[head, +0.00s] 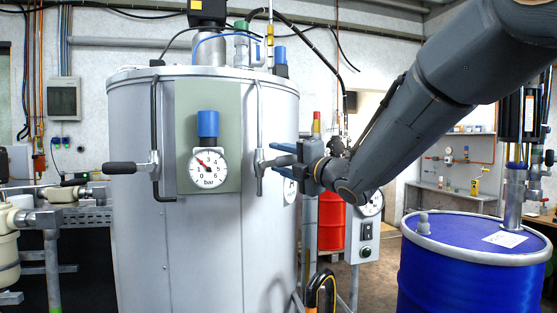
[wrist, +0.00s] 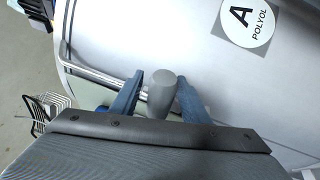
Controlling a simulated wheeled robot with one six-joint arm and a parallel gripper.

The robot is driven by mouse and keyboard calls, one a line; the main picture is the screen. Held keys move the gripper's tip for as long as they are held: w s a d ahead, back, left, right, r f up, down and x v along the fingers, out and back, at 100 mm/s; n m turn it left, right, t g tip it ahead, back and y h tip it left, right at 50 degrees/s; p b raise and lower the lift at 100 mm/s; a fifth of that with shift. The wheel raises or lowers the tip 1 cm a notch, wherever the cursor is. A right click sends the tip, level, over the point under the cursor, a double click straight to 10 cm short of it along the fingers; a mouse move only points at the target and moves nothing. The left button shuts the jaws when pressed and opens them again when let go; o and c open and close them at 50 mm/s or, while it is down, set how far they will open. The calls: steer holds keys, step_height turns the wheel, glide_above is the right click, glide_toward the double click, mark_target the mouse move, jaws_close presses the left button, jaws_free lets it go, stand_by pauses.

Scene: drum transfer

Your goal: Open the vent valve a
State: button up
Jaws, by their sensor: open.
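The grey tank (head: 210,230) stands in the middle of the head view. A round label reading A POLYOL (wrist: 245,20) shows on it in the wrist view. A grey lever handle (head: 273,161) points right from the vertical bar on the tank's right side. Its rounded grey end (wrist: 162,88) lies between my fingers in the wrist view. My gripper (head: 270,154), with blue fingers, is open around this handle, and gaps seem to remain beside it. No marking shows that this lever is vent valve a. My fingers partly hide the handle.
A pressure gauge (head: 209,168) with a blue cap is on the tank's front. A second, dark-gripped lever (head: 122,168) points left from it. A blue drum (head: 470,270) stands at right, a red drum (head: 331,222) behind, a grey control box (head: 366,238) beside the tank.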

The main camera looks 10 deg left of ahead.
mark_target(292, 162)
steer(key=b+v, duration=0.2)
steer(key=v, duration=0.5)
steer(key=shift+s+d, duration=0.1)
steer(key=shift+s, duration=0.05)
